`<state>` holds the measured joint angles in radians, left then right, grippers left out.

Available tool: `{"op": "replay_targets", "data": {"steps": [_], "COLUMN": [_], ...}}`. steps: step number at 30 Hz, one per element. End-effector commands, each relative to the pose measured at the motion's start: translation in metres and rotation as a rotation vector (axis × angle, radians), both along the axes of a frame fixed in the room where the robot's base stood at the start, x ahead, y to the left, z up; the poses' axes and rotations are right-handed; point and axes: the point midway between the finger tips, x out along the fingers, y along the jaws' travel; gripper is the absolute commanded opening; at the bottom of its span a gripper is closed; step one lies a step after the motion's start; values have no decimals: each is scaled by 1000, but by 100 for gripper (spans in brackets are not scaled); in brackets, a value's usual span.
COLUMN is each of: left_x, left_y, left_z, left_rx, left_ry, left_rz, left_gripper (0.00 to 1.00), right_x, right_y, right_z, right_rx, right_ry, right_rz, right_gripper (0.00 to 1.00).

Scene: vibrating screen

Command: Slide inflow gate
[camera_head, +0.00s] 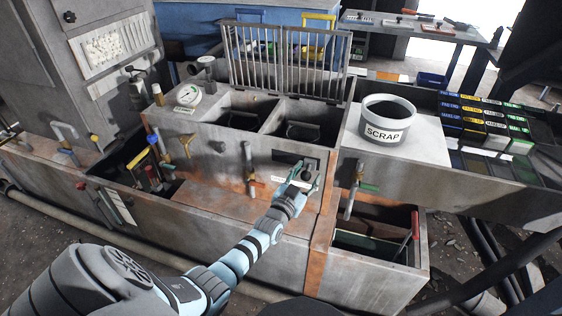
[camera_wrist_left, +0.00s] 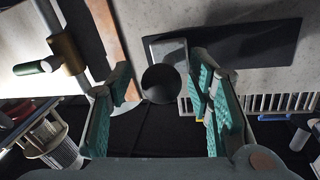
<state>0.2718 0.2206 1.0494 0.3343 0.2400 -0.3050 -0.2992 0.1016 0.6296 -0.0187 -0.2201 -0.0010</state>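The inflow gate appears to be a dark rectangular plate or slot (camera_head: 288,157) on the front of the concrete housing. In the left wrist view the dark plate (camera_wrist_left: 250,45) has a light grey block and a round dark knob (camera_wrist_left: 162,84) at its left end. My left gripper (camera_head: 304,174) is in front of this plate's right end in the head view and partly hides it. In the left wrist view my left gripper (camera_wrist_left: 161,76) is open, with one green-padded finger on each side of the knob. I cannot tell whether either finger touches it. My right gripper is not in view.
A pipe with a green-handled valve (camera_head: 357,187) stands just right of my left gripper; another pipe (camera_head: 249,166) stands left. A SCRAP bucket (camera_head: 388,118) sits on the ledge at right. A raised metal grate (camera_head: 285,60) stands behind. An open bin (camera_head: 375,255) is below right.

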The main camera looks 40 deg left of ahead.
Motion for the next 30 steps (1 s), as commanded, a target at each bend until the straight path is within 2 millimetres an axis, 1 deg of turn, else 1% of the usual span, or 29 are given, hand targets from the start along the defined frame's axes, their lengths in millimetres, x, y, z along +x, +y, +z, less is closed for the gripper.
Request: {"op": "replay_targets", "data": {"steps": [6, 8, 11, 15, 18, 21, 30], "left_x": [-1, -3, -14, -36, -49, -58, -59], "left_y": [0, 0, -2, -5, -7, -8, -9], "left_z": [0, 1, 3, 4, 4, 3, 0], "left_rx": [1, 1, 1, 1, 1, 1, 1], "left_ry": [0, 1, 2, 3, 2, 0, 0], "left_rz": [1, 0, 0, 0, -1, -1, -1], "left_gripper": [47, 47, 47, 47, 47, 47, 47], "right_x": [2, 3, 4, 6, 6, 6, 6], "right_y": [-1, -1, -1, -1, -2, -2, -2], "right_z": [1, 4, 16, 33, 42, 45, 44], "right_rx": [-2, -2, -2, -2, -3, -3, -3], "right_ry": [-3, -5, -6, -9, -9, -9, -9], "right_rz": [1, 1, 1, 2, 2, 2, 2], "right_gripper": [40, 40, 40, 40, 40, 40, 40]}}
